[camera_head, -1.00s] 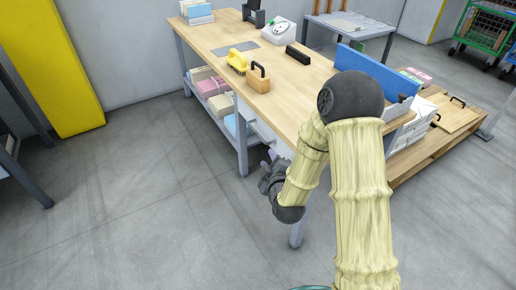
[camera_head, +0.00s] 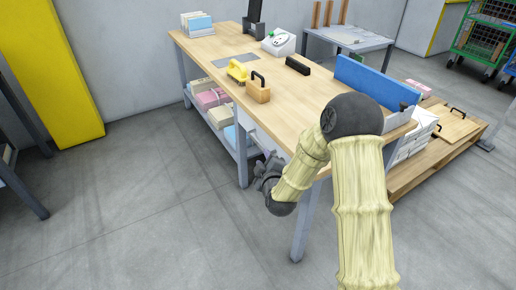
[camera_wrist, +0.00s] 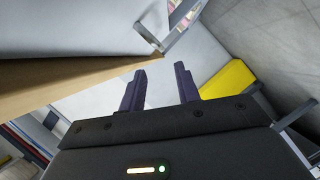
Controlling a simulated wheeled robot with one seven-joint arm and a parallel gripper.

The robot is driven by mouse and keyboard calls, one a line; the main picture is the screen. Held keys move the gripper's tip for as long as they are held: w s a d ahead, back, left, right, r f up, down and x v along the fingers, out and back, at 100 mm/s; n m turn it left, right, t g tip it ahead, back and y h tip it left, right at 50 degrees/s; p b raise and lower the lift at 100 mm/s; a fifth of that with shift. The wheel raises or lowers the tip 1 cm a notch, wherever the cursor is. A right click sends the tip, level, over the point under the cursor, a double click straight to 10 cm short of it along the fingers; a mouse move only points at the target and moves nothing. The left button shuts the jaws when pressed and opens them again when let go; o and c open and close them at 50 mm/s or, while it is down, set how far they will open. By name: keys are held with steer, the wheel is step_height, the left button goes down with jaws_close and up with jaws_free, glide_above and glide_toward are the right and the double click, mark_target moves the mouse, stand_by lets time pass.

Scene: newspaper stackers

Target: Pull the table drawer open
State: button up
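The wooden work table (camera_head: 222,45) runs from the back left towards my arm in the head view. A pale drawer front (camera_head: 262,137) shows under its near long edge, partly hidden by my arm; no gap shows at it and I cannot make out a handle. My gripper (camera_head: 264,166) is beside and below that edge, close to the drawer. In the wrist view my gripper (camera_wrist: 160,85) has its two dark fingers apart with nothing between them. A pale surface (camera_wrist: 75,25), probably the drawer front, lies left of the fingers, beside the wooden table edge (camera_wrist: 70,82).
A yellow-handled tool (camera_head: 237,71), a wooden block with a black handle (camera_head: 258,90) and a blue panel (camera_head: 372,80) are on the table. A grey table leg (camera_head: 304,220) stands just right of my gripper. The floor to the left (camera_head: 130,190) is clear.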

mark_target(258, 145)
steer(key=b+x, duration=0.3)
steer(key=x, duration=0.7)
steer(key=shift+w+f, duration=0.15)
steer(key=shift+w, duration=0.15)
jaws_close()
